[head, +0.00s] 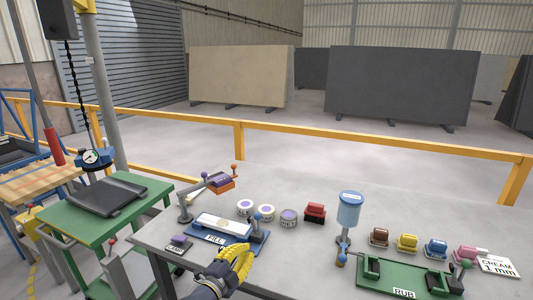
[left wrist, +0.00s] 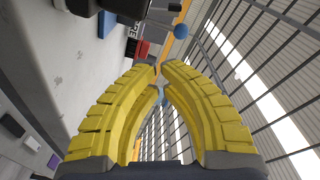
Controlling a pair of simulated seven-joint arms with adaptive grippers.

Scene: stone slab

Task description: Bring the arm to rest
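My left gripper (head: 236,264), with yellow ribbed fingers, is in the head view at the front edge of the stone slab bench (head: 300,262), just in front of the blue FILL board. In the left wrist view its curved fingers (left wrist: 160,68) come together at the tips, with nothing held between them. My right gripper is not in view.
The blue FILL board (head: 258,240) holds a pale slab piece (head: 222,225). A lamp (head: 185,205), white tins (head: 266,212), a red block (head: 315,212), a blue dispenser (head: 349,210), coloured blocks (head: 408,242) and a green RUB board (head: 408,280) stand around. Bare bench lies between the boards.

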